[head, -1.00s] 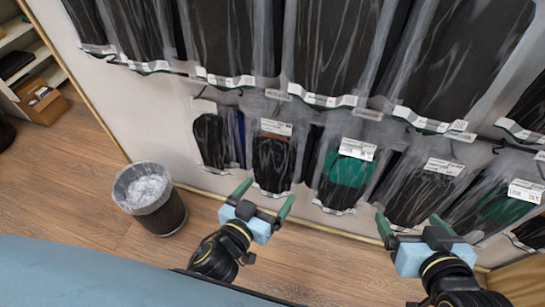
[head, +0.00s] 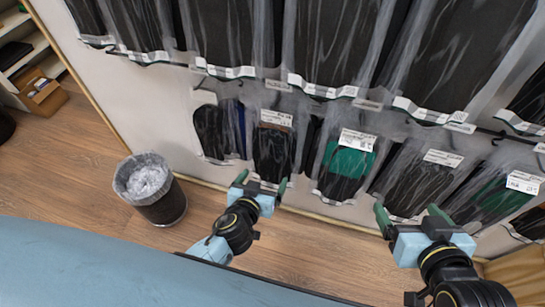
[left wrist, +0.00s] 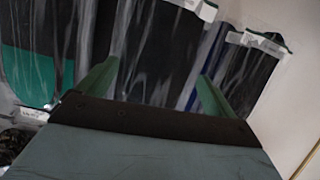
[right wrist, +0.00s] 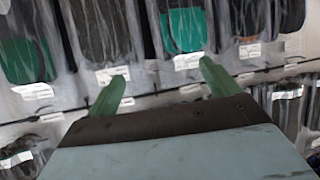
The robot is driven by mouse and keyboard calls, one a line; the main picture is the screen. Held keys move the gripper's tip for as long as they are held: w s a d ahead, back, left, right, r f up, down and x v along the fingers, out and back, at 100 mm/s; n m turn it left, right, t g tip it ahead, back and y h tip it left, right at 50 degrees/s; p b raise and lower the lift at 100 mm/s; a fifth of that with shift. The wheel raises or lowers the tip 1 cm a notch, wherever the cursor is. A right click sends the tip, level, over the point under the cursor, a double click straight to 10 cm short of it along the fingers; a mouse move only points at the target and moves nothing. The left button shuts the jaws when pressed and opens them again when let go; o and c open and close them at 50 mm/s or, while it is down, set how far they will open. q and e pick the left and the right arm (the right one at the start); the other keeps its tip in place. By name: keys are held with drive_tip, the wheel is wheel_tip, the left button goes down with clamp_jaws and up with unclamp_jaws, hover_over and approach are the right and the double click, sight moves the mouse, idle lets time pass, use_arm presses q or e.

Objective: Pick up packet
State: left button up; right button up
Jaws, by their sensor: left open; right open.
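Several clear packets with dark insoles hang on the wall in rows. In the lower row of the head view are a packet with a black insole (head: 272,153), a packet with a green-and-black insole (head: 345,168) and a dark packet (head: 213,130) further left. My left gripper (head: 262,183) is open, its fingertips at the lower end of the black-insole packet. In the left wrist view a packet (left wrist: 155,50) shows between and beyond its open fingers. My right gripper (head: 411,214) is open and empty, just below the packets on the right. Whether either touches a packet I cannot tell.
A mesh waste bin (head: 160,195) with a clear liner stands on the wooden floor at left. A shelf with a brown box (head: 42,95) is at far left. Larger packets (head: 335,45) hang above. A blue surface (head: 120,265) fills the lower left.

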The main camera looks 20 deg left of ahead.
sight(271, 167)
use_arm(q)
drive_tip(key=b+x, duration=0.1)
drive_tip(key=x, duration=0.3)
drive_tip(key=shift+w+f+b, duration=0.15)
drive_tip(key=shift+w+b, duration=0.15)
drive_tip(key=shift+w, duration=0.05)
drive_tip(key=shift+w+d, duration=0.1)
drive_tip(key=shift+w, duration=0.15)
use_arm(e)
wheel_tip(271, 167, up, 6)
drive_tip(key=w+a+t+y, duration=0.1)
drive_tip(key=w+a+t, duration=0.1)
drive_tip(key=t, duration=0.2)
drive_tip(key=shift+w+r+y, duration=0.15)
drive_tip(key=shift+w+y, duration=0.2)
drive_tip(key=shift+y, duration=0.05)
use_arm(q)
drive_tip(key=c, duration=1.1)
